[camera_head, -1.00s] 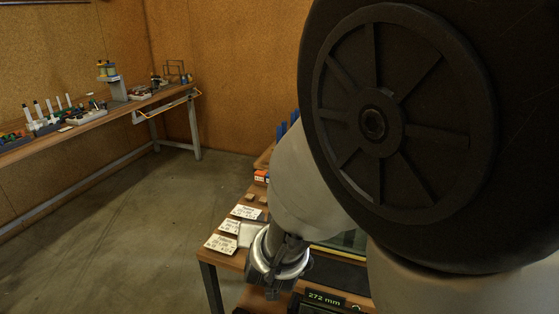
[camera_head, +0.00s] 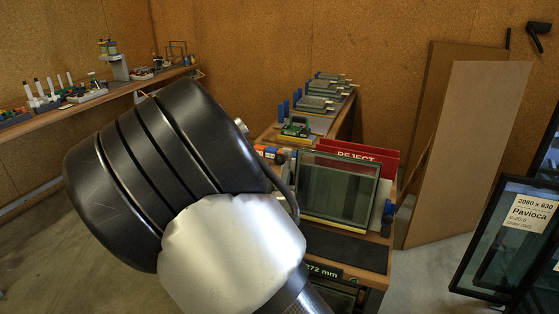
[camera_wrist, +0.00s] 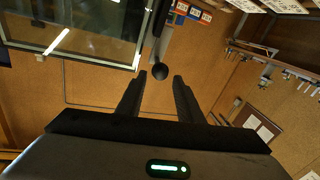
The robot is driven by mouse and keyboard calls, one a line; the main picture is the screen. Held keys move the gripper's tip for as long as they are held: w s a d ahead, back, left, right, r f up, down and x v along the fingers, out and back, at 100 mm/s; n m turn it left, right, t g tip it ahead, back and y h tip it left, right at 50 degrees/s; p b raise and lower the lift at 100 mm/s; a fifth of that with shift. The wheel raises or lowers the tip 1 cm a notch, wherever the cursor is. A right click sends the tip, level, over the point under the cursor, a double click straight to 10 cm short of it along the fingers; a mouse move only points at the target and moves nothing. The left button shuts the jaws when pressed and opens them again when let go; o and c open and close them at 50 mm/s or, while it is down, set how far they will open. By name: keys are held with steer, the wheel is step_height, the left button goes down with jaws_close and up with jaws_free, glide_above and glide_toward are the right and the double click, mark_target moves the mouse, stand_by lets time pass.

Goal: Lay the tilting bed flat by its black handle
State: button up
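The tilting bed stands steeply tilted on the bench in the head view, with a framed glass pane (camera_head: 338,187) on it. The pane also fills the upper left of the wrist view (camera_wrist: 85,22). In the wrist view a black handle with a round black knob (camera_wrist: 158,71) hangs down beside the pane's edge. My gripper (camera_wrist: 160,82) is open, with its two fingers pointing at the knob, which appears between or just beyond the fingertips. Contact cannot be told. In the head view my arm hides the gripper and most of the handle area.
A red REJECT panel (camera_head: 360,154) stands behind the pane. A dark mat (camera_head: 345,248) lies on the bench in front, above a 272 mm display (camera_head: 323,271). Tall boards (camera_head: 465,145) lean on the back wall. Framed panes (camera_head: 512,235) stand at right.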

mark_target(279, 162)
steer(key=w, duration=0.4)
steer(key=w+d, duration=0.1)
steer(key=w, duration=0.1)
steer(key=shift+w, duration=0.15)
jaws_close()
